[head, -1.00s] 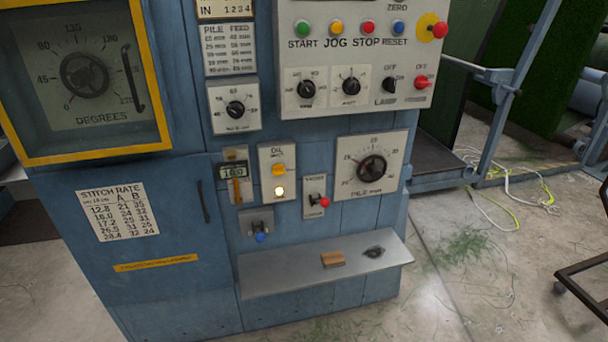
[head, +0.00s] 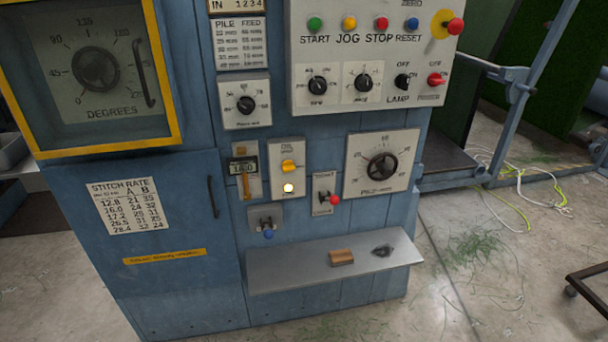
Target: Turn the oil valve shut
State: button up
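A small white panel labelled OIL (head: 288,150) is on the front of the blue machine cabinet. I cannot read a label on that fitting, so I cannot tell from the picture which of the two is the valve. My gripper is not in view.
A metal shelf (head: 300,268) juts out below, with a brown block (head: 341,257) and a dark small part (head: 382,251) on it. A red-tipped lever (head: 333,200) and a pile dial (head: 382,167) are to the right. Cables (head: 510,170) lie on the floor at right.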

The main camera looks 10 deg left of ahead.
aim_at(288, 165)
jog(key=z, duration=0.15)
jog(key=k, duration=1.1)
jog(key=u, duration=1.75)
jog(key=i, duration=1)
jog(key=u, duration=0.05)
